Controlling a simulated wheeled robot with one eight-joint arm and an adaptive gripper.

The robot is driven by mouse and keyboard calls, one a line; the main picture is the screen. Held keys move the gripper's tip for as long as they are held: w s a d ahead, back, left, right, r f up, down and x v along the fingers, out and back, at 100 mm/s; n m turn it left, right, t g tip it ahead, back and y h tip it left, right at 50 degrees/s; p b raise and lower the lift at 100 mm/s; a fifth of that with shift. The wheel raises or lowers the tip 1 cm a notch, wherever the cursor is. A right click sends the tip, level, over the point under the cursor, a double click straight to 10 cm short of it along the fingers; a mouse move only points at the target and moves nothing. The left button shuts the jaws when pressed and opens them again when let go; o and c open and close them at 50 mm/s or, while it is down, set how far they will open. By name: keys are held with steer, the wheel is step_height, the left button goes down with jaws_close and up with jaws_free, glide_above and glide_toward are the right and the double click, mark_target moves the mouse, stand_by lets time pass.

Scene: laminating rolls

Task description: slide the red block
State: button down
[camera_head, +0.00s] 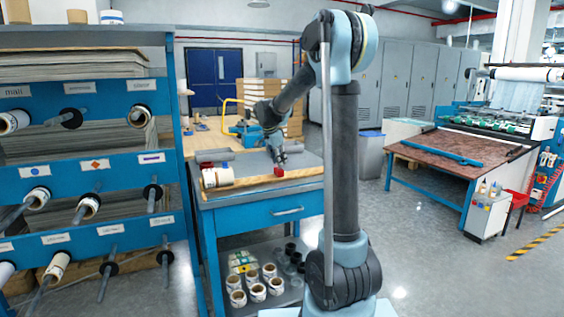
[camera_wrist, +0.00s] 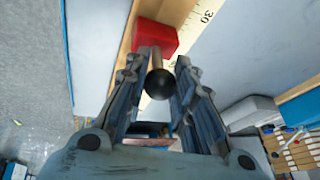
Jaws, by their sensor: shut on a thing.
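The red block (camera_wrist: 154,38) sits on a wooden strip beside a ruler scale (camera_wrist: 204,20) in the wrist view. It also shows as a small red piece (camera_head: 279,172) near the front edge of the blue workbench in the head view. A short rod with a black ball knob (camera_wrist: 158,84) reaches from the block toward my wrist. My gripper (camera_wrist: 162,68) has its fingers on both sides of this knob and is shut on it. In the head view my gripper (camera_head: 280,160) is just above the block. The exact finger contact is partly hidden.
The workbench (camera_head: 256,216) carries a white roll (camera_head: 218,177) left of the block and a grey roll (camera_head: 214,155) behind it. A blue roll rack (camera_head: 90,170) stands close on the left. Bare floor (camera_head: 420,240) lies to the right.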

steer(key=shift+w+d+r, duration=0.1)
steer(key=shift+w+d, duration=0.1)
steer(key=shift+d, duration=0.05)
steer(key=c, duration=1.3)
jaws_free()
steer(key=shift+s, duration=0.1)
steer(key=v, duration=1.1)
steer(key=shift+r, duration=0.35)
steer(key=shift+s+a, duration=0.1)
steer(key=shift+s, duration=0.05)
